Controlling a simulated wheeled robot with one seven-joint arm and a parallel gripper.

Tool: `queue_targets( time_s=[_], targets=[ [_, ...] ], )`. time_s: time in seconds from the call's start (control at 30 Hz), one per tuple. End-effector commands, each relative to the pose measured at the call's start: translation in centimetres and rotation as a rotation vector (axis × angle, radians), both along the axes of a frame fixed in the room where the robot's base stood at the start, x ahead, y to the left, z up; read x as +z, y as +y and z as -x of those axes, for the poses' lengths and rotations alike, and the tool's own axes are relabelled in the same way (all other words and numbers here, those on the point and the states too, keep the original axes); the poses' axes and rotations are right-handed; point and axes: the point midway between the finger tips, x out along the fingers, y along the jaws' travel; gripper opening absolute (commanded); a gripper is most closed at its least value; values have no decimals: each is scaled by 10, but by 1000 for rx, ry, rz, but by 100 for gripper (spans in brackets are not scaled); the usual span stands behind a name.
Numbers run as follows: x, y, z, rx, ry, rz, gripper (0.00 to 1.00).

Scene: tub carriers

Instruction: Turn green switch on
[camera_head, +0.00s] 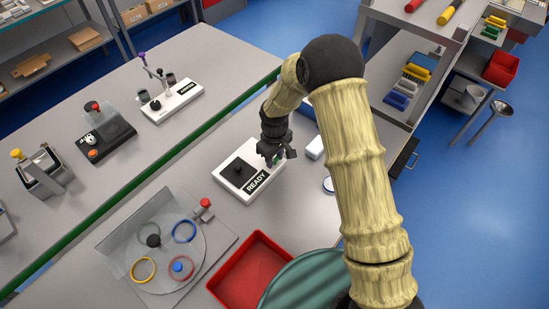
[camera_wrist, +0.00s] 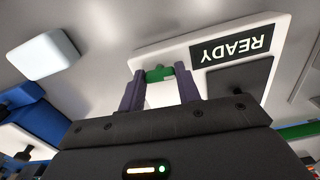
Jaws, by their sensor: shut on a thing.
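The white switch box (camera_head: 228,179) lies on the grey table, with a black label reading READY and a dark plate with a black knob on top. In the wrist view the box (camera_wrist: 178,50) shows its label upside down. The green switch (camera_wrist: 158,73) is at the box's edge, between my purple fingers. My gripper (camera_head: 277,157) is at the right side of the box, and its jaws are shut on the green switch. In the head view the gripper hides the switch. I cannot tell the switch's position.
A white block (camera_head: 315,147) lies just right of my gripper; it also shows in the wrist view (camera_wrist: 48,54). A red tray (camera_head: 283,252) and a grey plate with coloured rings (camera_head: 127,275) are nearer the front. Several devices stand on the left table.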

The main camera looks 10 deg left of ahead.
Motion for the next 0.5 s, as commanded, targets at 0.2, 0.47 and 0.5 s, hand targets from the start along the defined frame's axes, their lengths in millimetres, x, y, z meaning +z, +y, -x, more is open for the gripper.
queue_targets(
  time_s=[0.2, 0.47, 0.5],
  targets=[
    [1, 0, -1, 73, -3, -1, 10],
    [1, -1, -2, 90, -5, -2, 10],
    [1, -1, -3, 89, -5, -2, 10]
  ],
)
